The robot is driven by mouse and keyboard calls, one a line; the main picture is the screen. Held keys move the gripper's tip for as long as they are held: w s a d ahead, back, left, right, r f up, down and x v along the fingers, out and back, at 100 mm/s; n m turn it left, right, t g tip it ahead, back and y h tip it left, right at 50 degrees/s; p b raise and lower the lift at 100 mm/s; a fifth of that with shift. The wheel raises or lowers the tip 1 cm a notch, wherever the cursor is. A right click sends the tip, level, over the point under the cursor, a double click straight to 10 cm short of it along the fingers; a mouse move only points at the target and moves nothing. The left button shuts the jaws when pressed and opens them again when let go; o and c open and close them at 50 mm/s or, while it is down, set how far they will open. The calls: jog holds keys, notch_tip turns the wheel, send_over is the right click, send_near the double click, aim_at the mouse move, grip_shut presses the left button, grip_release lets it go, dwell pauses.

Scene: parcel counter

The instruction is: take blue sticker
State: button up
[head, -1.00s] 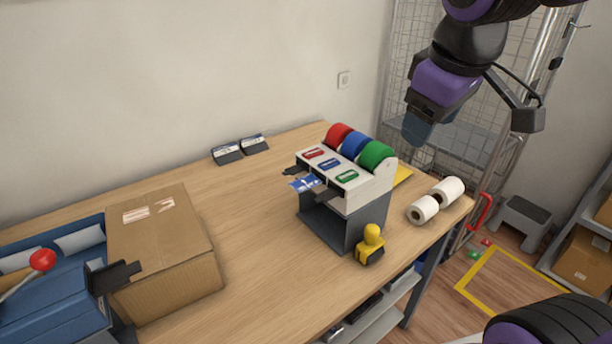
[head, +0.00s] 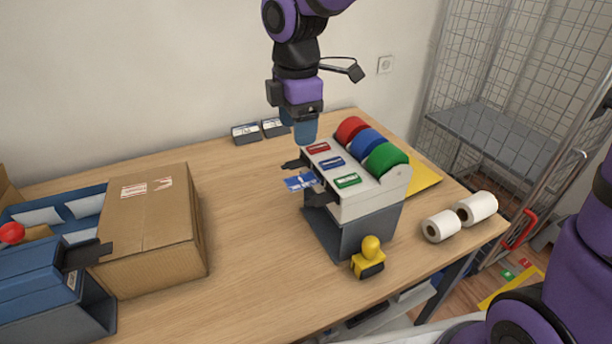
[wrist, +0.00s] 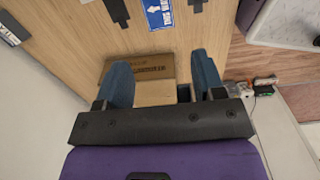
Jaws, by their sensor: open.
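The blue sticker (head: 301,181) sticks out from the front of the label dispenser (head: 370,200), between two dark side arms. In the wrist view the blue sticker (wrist: 158,13) shows at the top edge, with a white arrow and lettering. My gripper (head: 305,135) is above the table, just behind and above the dispenser's left end in the head view. In the wrist view its two blue fingers (wrist: 162,80) are spread apart with nothing between them; the sticker is beyond the fingertips.
The dispenser carries red, blue and green rolls. A cardboard box (head: 150,225) stands at left. A yellow stamp (head: 369,256) and white rolls (head: 460,217) lie near the front right. Two small card holders (head: 245,133) stand at the back. The middle table is clear.

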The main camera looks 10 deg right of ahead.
aim_at(297, 182)
jog(key=shift+w+a+f, duration=0.1)
jog(key=shift+f, duration=3)
jog(key=shift+a+f, duration=0.1)
jog(key=shift+f, duration=2.95)
jog(key=c, duration=0.5)
jog(key=shift+o, duration=0.2)
